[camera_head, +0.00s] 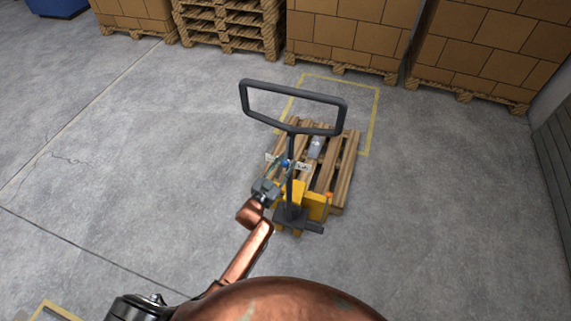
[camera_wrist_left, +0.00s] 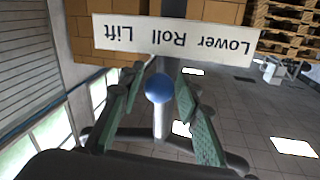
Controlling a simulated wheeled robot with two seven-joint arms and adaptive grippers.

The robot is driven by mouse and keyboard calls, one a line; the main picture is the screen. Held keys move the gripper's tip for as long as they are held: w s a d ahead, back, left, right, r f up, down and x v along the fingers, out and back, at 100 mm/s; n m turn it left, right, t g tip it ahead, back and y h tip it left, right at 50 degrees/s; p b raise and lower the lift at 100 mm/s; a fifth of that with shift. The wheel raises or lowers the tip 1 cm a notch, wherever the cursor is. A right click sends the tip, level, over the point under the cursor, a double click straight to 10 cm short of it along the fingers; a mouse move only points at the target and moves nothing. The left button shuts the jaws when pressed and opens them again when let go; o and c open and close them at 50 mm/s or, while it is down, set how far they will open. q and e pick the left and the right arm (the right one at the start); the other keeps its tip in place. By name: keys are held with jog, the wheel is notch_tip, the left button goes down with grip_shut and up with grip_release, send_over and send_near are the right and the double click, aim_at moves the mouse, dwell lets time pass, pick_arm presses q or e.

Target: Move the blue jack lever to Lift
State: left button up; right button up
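The blue jack lever's round knob (camera_wrist_left: 158,87) is in the middle of the left wrist view; it shows small at the jack's handle post in the head view (camera_head: 285,163). A white label (camera_wrist_left: 172,39) behind it reads Lower, Roll, Lift, upside down, with Lift at the left; the knob lies nearest Roll. My left gripper (camera_wrist_left: 159,78) is open, its green-padded fingers on either side of the knob with a gap visible at each side. In the head view the left gripper (camera_head: 268,188) is left of the post. My right gripper is not in view.
The pallet jack has a black loop handle (camera_head: 292,130) and a yellow body (camera_head: 316,207). A wooden pallet (camera_head: 345,170) with a grey item (camera_head: 316,147) on it lies behind the post. Carton stacks (camera_head: 347,40) line the back. The floor at left is clear.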

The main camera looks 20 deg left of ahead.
pick_arm(q)
grip_shut()
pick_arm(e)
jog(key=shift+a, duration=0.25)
